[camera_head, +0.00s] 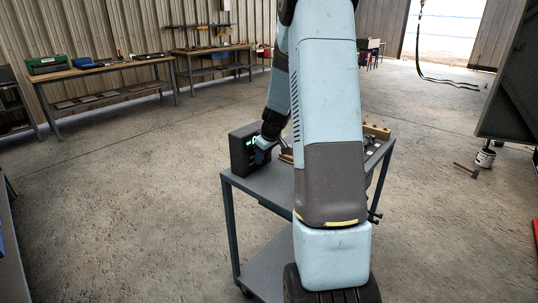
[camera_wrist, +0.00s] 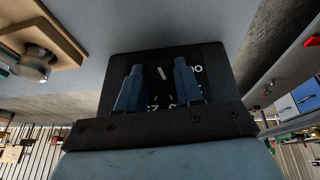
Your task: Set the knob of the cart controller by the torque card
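The cart controller (camera_head: 243,152) is a dark box with a green lit display, standing on the cart's top at its left end. In the wrist view its black dial face (camera_wrist: 158,57) has white numbers, partly hidden by my fingers. A short white pointer mark on the knob (camera_wrist: 163,73) shows between the fingers, slightly tilted. My gripper (camera_wrist: 159,72) has two blue fingers standing apart, one on each side of the mark. Whether they touch the knob is not clear. In the head view my gripper (camera_head: 261,152) is at the controller's front. I cannot make out the torque card.
The grey cart (camera_head: 262,185) also bears a tan wooden block (camera_head: 377,131) and small parts, partly behind my arm. A wooden board with a metal part (camera_wrist: 40,50) shows in the wrist view. Workbenches (camera_head: 105,70) line the back wall. A white bucket (camera_head: 485,157) stands right; the floor left is clear.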

